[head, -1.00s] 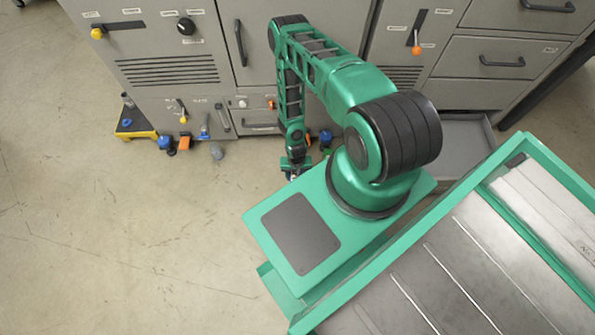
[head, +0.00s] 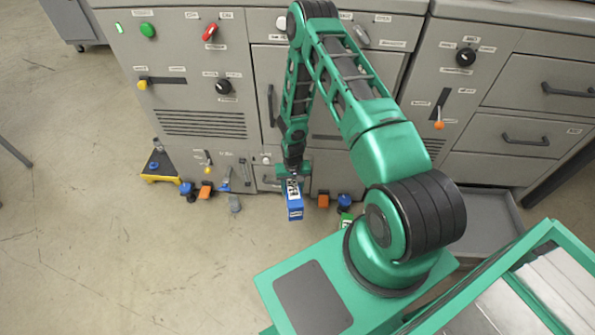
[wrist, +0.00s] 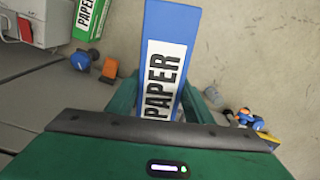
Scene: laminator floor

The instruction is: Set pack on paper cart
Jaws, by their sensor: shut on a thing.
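A green pack marked PAPER (wrist: 90,16) shows at the top left of the wrist view. I cannot identify the paper cart for certain in either view.
The grey machine (head: 205,125) with knobs and drawers spans the back. Small blue and orange items (head: 206,190) lie along its foot, with a yellow-edged dark stand (head: 160,166) at left. A grey wheeled unit (head: 85,20) stands at far left. Open floor (head: 100,260) lies at left.

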